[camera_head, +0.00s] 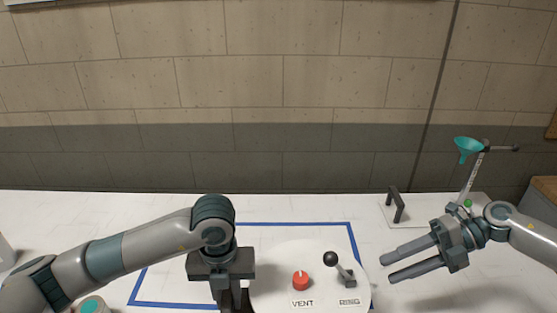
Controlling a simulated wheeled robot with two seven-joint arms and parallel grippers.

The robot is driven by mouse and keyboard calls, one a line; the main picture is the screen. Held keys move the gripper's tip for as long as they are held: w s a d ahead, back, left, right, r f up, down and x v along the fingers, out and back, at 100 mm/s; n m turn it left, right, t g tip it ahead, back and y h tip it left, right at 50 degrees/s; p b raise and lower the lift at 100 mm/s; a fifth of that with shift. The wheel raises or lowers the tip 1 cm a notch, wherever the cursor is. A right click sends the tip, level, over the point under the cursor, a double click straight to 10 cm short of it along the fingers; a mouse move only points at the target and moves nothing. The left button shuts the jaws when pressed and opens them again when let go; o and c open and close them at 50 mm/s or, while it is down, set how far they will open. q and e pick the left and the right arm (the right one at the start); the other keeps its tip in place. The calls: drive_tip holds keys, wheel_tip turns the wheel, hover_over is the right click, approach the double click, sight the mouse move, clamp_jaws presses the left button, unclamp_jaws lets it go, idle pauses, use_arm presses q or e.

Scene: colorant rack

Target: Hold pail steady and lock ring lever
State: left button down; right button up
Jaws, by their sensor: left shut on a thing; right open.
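The white pail (270,258) stands inside a blue outline on the table, seen from above, its lower part out of frame. On its lid are a red knob (301,281) labelled VENT and the ring lever (342,270), a black ball on a tilted stem above a dark base labelled RING. My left gripper (232,300) points down at the pail's left edge and is shut on the pail; its fingertips are partly cut off. My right gripper (392,267) is open and empty, to the right of the ring lever, its fingers pointing left, apart from the lever.
A teal funnel (468,146) sits on a stand behind my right gripper. A dark upright handle (396,204) on a pale plate stands at the table's back right. A teal-topped round container (90,305) is at the lower left. The white table (110,215) is clear at the back left.

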drive_tip(key=w+a+r+n+g, duration=0.1)
drive_tip(key=w+a+r+n, duration=0.2)
drive_tip(key=a+r+n, duration=0.35)
wheel_tip(320, 180, up, 8)
drive_tip(key=r+n+g+h, duration=0.1)
drive_tip(key=n+g+h, duration=0.1)
drive_tip(key=n+h, duration=0.5)
hover_over(331, 254)
drive_tip(key=shift+w+a+f+n+y, duration=0.15)
drive_tip(key=shift+w+f+n+y, duration=0.15)
drive_tip(key=shift+n+y, duration=0.3)
drive_tip(key=n+h, duration=0.1)
drive_tip(key=s+n+t+h, duration=0.1)
drive_tip(key=h, duration=0.1)
drive_tip(key=shift+a+n, duration=0.2)
drive_tip(key=shift+n, duration=0.05)
drive_tip(key=shift+r+n+t+h, duration=0.1)
drive_tip(key=shift+n+t+h, duration=0.45)
drive_tip(key=shift+h, duration=0.25)
drive_tip(key=shift+w+d+r+n+t+h, duration=0.15)
drive_tip(key=shift+d+r+n+t+h, duration=0.1)
drive_tip(key=shift+n+t+h, duration=0.2)
drive_tip(key=shift+w+d+r+n+t+h, duration=0.1)
drive_tip(key=shift+r+n+t+h, duration=0.1)
drive_tip(key=shift+n+t+h, duration=0.25)
drive_tip(key=shift+f+m, duration=0.2)
drive_tip(key=shift+m, duration=0.05)
drive_tip(key=shift+f, duration=4.95)
